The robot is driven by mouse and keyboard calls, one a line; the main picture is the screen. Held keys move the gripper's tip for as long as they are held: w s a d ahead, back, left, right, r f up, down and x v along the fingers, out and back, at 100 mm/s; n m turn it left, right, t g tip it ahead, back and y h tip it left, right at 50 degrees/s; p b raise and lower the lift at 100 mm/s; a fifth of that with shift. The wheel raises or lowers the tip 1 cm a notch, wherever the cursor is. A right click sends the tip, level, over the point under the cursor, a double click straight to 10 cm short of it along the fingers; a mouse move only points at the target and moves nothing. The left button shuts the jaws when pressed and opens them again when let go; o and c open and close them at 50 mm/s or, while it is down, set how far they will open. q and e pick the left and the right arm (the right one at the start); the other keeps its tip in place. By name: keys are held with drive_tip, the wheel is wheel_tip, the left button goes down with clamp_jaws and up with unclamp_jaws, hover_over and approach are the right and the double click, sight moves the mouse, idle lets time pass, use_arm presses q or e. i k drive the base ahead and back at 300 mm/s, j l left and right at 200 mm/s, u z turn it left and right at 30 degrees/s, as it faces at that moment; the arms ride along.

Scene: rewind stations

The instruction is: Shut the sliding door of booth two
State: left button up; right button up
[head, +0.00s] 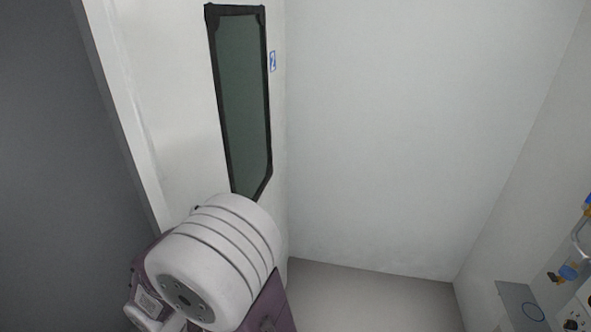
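A white panel (170,95), which looks like the sliding door, stands on the left with its edge toward the dark grey area. It has a tall narrow window (243,95) in a black frame. A small blue and white sticker (272,61) is just right of the window. A white and purple link of my arm covers the panel's lower part. Neither gripper shows, so any contact with the door or its handle is hidden. No booth number is visible.
A plain pale wall (400,130) is behind, with bare grey floor (365,295) below it. At the lower right are a grey plate with a blue ring (533,311), a white socket panel (577,318) and blue-and-yellow fittings (570,271) along the right wall.

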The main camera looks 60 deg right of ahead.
sight(195, 86)
drive_tip(key=z, duration=2)
drive_tip(key=i+l+u, duration=0.1)
drive_tip(key=l, duration=0.25)
drive_tip(key=i+l, duration=0.15)
drive_tip(key=l, duration=0.25)
drive_tip(key=i+l+u, duration=0.15)
drive_tip(key=l, duration=0.2)
drive_tip(key=l+u, duration=0.1)
drive_tip(key=l, duration=0.3)
drive_tip(key=i+l+u, duration=0.15)
drive_tip(key=i+l, duration=0.4)
drive_tip(key=i+l+u, duration=0.15)
drive_tip(key=i+l, duration=0.35)
drive_tip(key=l, duration=0.25)
